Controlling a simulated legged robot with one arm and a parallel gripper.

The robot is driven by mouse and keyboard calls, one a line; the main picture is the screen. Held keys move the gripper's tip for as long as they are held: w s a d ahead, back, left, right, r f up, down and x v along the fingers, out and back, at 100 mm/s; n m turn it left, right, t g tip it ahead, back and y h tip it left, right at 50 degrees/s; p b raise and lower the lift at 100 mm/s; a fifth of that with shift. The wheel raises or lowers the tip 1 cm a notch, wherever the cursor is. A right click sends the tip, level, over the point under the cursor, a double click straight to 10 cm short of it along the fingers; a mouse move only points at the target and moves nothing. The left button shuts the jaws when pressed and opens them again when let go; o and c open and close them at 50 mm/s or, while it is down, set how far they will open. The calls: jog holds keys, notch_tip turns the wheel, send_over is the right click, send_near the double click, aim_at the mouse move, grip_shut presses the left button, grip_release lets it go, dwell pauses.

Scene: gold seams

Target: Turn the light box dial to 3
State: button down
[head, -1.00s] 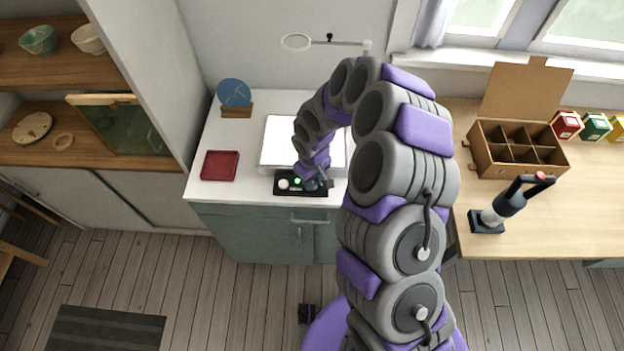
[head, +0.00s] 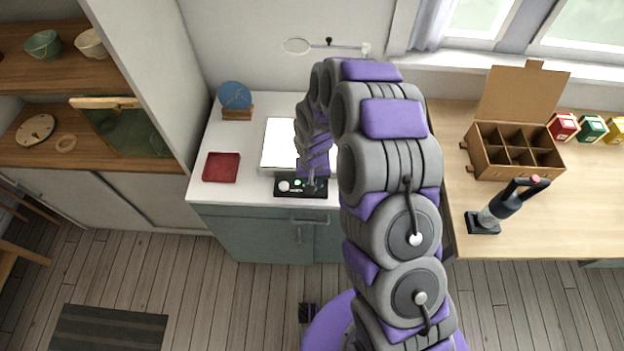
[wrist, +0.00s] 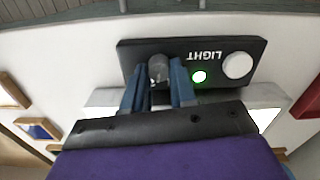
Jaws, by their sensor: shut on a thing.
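The light box (head: 275,148) is a bright white panel on the counter, partly hidden by my arm. Its black control strip (head: 288,193) lies along its front, and it also shows in the wrist view (wrist: 205,45) with LIGHT printed upside down. A green light (wrist: 199,76) glows on the strip beside a round white knob (wrist: 237,65). The grey dial (wrist: 158,68) is at the strip's other end. My gripper (wrist: 158,82) is shut on the dial, one blue-grey finger on each side. The dial's numbers and pointer cannot be read. My gripper (head: 312,187) points down in the head view.
A dark red tray (head: 221,167) lies on the counter left of the light box. A blue disc on a wooden stand (head: 235,98) and a magnifier arm (head: 298,46) are behind. To the right, a table holds a divided box (head: 515,150) and a black device (head: 500,208).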

jog(key=m+p, duration=0.1)
jog(key=m, duration=0.1)
jog(key=m+p, duration=0.1)
jog(key=m, duration=0.2)
jog(key=shift+s+d+m, duration=0.1)
jog(key=shift+s+m, duration=0.1)
jog(key=shift+m, duration=0.1)
jog(key=m+p, duration=0.2)
jog(key=m, duration=0.3)
jog(key=shift+m, duration=0.3)
jog(key=shift+w, duration=0.1)
jog(key=c, duration=1.1)
grip_release()
jog(key=shift+o, duration=1)
jog(key=shift+a, duration=0.2)
